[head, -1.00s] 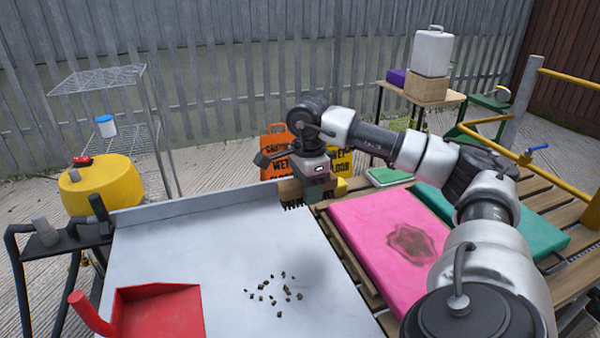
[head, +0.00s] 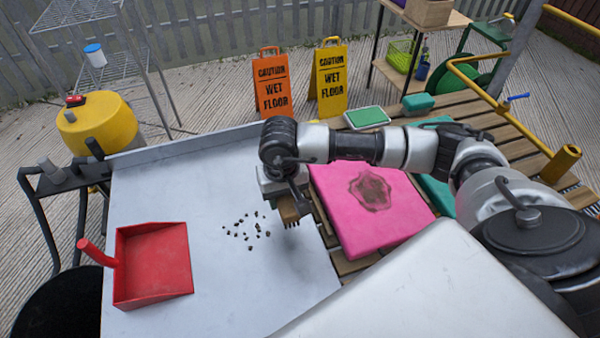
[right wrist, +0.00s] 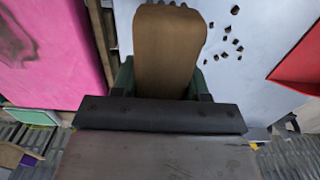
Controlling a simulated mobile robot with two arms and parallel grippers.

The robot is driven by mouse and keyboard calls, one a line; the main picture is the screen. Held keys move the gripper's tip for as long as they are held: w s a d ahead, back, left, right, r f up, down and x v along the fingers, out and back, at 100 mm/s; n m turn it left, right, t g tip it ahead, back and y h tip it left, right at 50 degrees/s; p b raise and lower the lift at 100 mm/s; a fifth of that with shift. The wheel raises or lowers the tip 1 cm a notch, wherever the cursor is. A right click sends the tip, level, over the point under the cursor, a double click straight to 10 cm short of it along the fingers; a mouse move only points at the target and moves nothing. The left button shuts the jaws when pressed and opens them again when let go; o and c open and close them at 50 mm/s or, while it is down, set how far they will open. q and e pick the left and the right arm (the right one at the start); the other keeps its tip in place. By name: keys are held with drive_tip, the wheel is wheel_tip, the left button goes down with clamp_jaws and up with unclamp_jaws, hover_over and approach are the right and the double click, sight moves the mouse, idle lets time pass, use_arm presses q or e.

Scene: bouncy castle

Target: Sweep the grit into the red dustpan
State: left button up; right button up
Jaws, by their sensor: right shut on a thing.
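The grit (head: 247,227) lies as a loose scatter of small dark bits on the pale grey table top (head: 220,290). The red dustpan (head: 153,262) lies on the table left of the grit, its handle pointing left. My right gripper (head: 284,199) is shut on a brush with a wooden block (head: 290,211) and dark bristles, to the right of the grit. In the right wrist view the brush block (right wrist: 168,48) sits between the fingers, with the grit (right wrist: 228,40) and part of the dustpan (right wrist: 302,62) to its right. My left gripper is out of view.
A pink pad (head: 372,215) with a dark stain lies on the slatted bench right of the table. A raised lip (head: 190,143) runs along the table's far edge. A yellow tank (head: 98,125) stands at the left. Orange (head: 271,90) and yellow (head: 331,82) signs stand behind.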

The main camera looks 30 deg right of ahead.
sight(269, 225)
drive_tip(key=shift+a+f+b, duration=0.1)
drive_tip(key=shift+f+b, duration=0.3)
drive_tip(key=shift+f, duration=0.35)
drive_tip(key=shift+f+b, duration=1.05)
drive_tip(key=shift+f, duration=1.35)
drive_tip(key=shift+f+b, duration=0.2)
drive_tip(key=shift+b, duration=0.2)
drive_tip(key=shift+w+a+r+b, duration=0.1)
drive_tip(key=shift+w+a+b, duration=0.15)
drive_tip(key=shift+a, duration=0.4)
drive_tip(key=shift+w+a+f+b, duration=0.1)
drive_tip(key=shift+a+b, duration=0.2)
drive_tip(key=shift+a, duration=0.3)
drive_tip(key=shift+w+a+r+b, duration=0.1)
drive_tip(key=shift+w+a+b, duration=0.15)
drive_tip(key=shift+a, duration=0.4)
